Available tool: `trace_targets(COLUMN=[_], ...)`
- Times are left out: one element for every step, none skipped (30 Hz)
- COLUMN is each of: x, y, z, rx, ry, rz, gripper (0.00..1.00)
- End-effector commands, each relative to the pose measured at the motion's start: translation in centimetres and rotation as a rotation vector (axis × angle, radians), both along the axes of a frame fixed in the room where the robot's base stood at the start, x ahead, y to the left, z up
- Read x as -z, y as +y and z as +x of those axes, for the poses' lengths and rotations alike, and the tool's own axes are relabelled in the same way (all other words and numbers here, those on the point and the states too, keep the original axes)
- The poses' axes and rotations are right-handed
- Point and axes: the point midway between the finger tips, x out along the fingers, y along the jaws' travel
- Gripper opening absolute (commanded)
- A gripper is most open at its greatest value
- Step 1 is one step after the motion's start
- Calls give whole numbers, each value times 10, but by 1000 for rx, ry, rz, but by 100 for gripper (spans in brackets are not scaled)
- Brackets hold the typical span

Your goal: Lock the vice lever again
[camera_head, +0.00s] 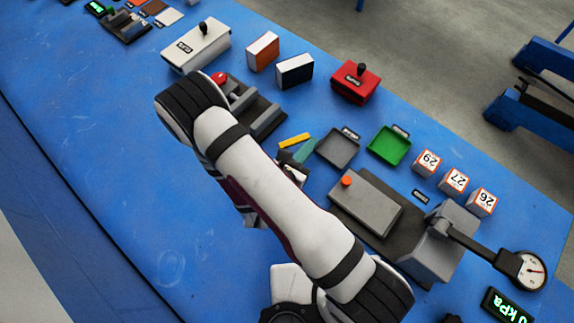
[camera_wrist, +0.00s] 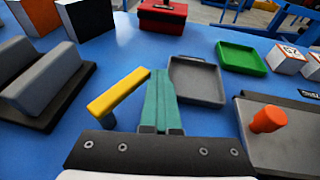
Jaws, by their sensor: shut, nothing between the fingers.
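The grey vice-like block (camera_head: 256,108) with two parallel jaws on a dark base stands partly behind my arm; its jaws (camera_wrist: 45,85) fill the left of the wrist view. A red knob (camera_head: 219,78) shows at its far end in the head view. A yellow bar (camera_wrist: 118,92) on a short grey post, lever-like, stands right of the jaws; it also shows in the head view (camera_head: 294,140). My gripper (camera_wrist: 161,75) has teal fingers shut together and empty, just right of the yellow bar. I cannot tell whether they touch it. In the head view my arm hides much around the gripper (camera_head: 304,150).
A grey tray (camera_wrist: 197,82) and green tray (camera_head: 389,145) lie beyond the fingers. A grey box with an orange knob (camera_wrist: 268,119) stands close on the right. A red case (camera_head: 355,83) and orange and black blocks stand behind. Blue table is clear at left.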

Motion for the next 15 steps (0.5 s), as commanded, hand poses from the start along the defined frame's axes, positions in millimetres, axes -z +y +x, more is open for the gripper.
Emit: trace_targets(x=[0, 0, 0, 0, 0, 0, 0, 0, 0, 0, 0, 0, 0, 0, 0], y=[0, 0, 0, 0, 0, 0, 0, 0, 0, 0, 0, 0, 0, 0, 0], z=[1, 1, 2, 2, 3, 3, 3, 4, 4, 4, 4, 4, 4, 4, 4], rx=[-14, -21, -31, -38, -43, -49, -52, -55, -59, -61, -63, -64, -65, -65, -65], ry=[1, 0, 0, 0, 0, 0, 0, -1, -1, -1, 0, -1, -1, -1, -1], rz=[0, -1, 0, 0, 1, 1, 1, 1, 1, 1, 1, 1, 1, 1, 1], gripper=[0, 0, 0, 0, 0, 0, 0, 0, 0, 0, 0, 0, 0, 0, 0])
